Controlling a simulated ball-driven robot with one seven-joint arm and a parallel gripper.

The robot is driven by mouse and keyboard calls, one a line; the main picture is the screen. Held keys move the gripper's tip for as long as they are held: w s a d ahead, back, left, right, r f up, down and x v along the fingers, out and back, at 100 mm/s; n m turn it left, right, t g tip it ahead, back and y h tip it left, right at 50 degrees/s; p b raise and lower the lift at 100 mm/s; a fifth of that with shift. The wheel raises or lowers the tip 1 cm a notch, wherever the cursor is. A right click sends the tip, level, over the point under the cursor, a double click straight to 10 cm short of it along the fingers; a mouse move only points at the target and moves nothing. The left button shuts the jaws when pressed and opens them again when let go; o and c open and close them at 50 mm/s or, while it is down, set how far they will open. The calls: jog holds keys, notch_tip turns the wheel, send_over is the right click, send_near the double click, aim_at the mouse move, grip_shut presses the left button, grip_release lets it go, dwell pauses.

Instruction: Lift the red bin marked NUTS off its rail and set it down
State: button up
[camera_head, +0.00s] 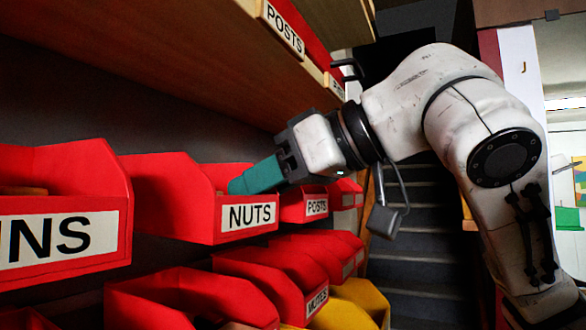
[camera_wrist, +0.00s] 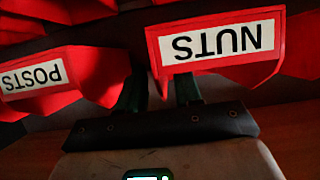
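The red bin marked NUTS (camera_head: 175,195) hangs on the wall at mid-height in the head view, its white label facing out. In the wrist view the NUTS bin (camera_wrist: 215,62) shows upside down, right of centre. The rail is hidden behind the bin.
A red POSTS bin (camera_head: 305,206) is close on the right; a larger red bin (camera_head: 65,190) ending in "NS" is on the left. More red bins (camera_head: 265,275) and a yellow bin (camera_head: 358,300) sit below. A wooden shelf (camera_head: 180,50) overhangs. Stairs (camera_head: 425,250) lie beyond.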

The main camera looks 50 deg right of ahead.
jog(key=shift+x, duration=0.95)
grip_shut()
dwell(0.5)
